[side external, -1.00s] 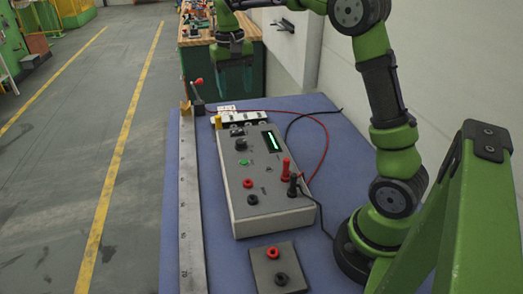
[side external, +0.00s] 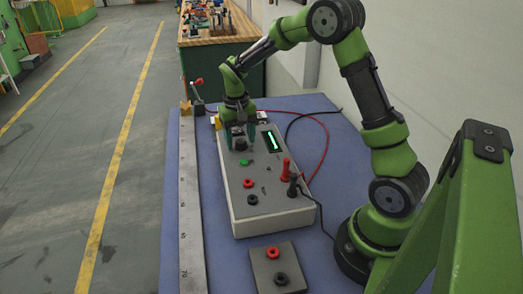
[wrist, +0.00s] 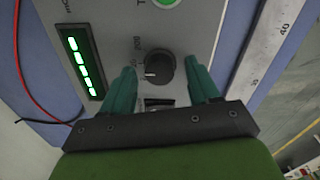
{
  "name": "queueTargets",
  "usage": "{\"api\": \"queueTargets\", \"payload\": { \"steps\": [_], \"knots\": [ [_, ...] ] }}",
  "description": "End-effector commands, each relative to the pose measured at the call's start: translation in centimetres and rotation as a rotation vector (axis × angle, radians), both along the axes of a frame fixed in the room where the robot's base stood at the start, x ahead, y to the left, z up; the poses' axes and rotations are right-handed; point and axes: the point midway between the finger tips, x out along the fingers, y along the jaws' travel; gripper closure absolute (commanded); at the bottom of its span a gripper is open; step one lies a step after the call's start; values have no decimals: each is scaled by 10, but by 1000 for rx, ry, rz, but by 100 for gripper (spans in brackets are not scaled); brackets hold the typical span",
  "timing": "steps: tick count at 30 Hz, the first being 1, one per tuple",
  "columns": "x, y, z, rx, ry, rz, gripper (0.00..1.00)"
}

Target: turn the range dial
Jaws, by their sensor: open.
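The range dial (wrist: 157,70) is a black round knob with a white pointer line on the grey meter box (side external: 262,215). In the wrist view it sits between and slightly ahead of my gripper's two teal fingers. My gripper (wrist: 162,82) is open, with one finger on each side of the dial and a visible gap to the right one; contact on the left is unclear. In the side view my gripper (side external: 238,140) points down over the far part of the box, and the dial is mostly hidden there.
The lit green display (wrist: 82,62) is beside the dial. Red and black plugs (side external: 286,170) with cables rise from the box. A long steel ruler (side external: 190,220) lies along the left, and a small grey block with two sockets (side external: 262,270) lies in front.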

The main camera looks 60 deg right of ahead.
Motion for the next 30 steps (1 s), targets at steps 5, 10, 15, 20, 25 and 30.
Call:
{"api": "queueTargets", "payload": {
  "steps": [5,10,15,20,25,30],
  "knots": [
    [0,0,-2,1,1,0,40],
    [0,0,-2,0,0,1,47],
    [0,0,-2,0,0,1,73],
    [0,0,-2,0,0,1,95],
    [0,0,-1,0,0,11,95],
    [0,0,-1,-1,-1,64,95]
  ]
}}
